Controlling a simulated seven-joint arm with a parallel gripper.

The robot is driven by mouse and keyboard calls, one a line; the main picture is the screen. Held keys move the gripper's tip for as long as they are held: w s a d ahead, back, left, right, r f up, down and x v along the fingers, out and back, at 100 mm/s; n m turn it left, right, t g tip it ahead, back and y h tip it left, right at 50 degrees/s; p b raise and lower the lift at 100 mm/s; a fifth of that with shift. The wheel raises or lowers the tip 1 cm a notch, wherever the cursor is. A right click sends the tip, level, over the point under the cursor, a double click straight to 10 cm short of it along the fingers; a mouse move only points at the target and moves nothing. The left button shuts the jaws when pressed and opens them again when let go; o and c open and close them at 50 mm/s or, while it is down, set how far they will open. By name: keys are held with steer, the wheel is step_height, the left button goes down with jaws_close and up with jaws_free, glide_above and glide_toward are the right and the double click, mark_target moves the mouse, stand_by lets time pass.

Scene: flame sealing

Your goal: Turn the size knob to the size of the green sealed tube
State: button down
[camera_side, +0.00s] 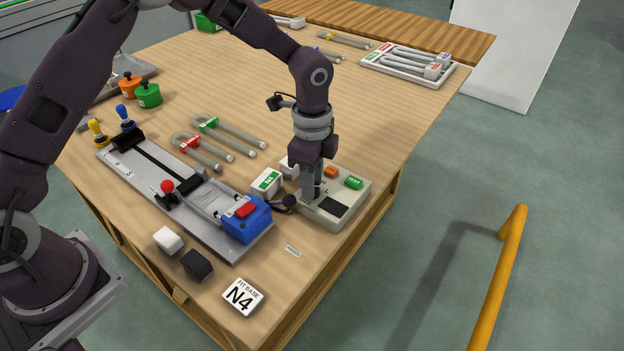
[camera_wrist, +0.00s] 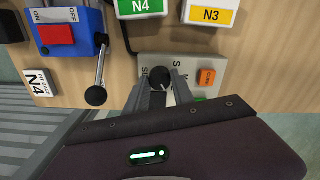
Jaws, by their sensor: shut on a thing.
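My gripper (camera_side: 313,194) points down at the grey control box (camera_side: 356,203) near the table's right edge. In the wrist view my gripper (camera_wrist: 160,88) has its two fingers on either side of the dark size knob (camera_wrist: 157,76), shut on it. The knob's pointer and most of the size markings are hidden by the fingers. In the side view the knob is hidden by my gripper. A U-shaped grey tube with a green clip (camera_side: 207,124) lies on the table, beside another with a red clip (camera_side: 189,143).
A green-labelled N4 block (camera_side: 267,184) stands left of the box; a yellow-labelled N3 block (camera_wrist: 211,14) is beside it. The box has an orange button (camera_side: 331,171) and a green button (camera_side: 354,182). A blue switch unit (camera_side: 246,220) with a lever is close by. An N4 card (camera_side: 242,297) lies in front.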

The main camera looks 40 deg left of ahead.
steer(key=shift+n, duration=0.4)
steer(key=n, duration=0.5)
steer(key=shift+n, duration=0.3)
steer(key=n, duration=0.5)
steer(key=shift+r, duration=0.1)
steer(key=shift+n, duration=0.3)
steer(key=c, duration=1.1)
jaws_free()
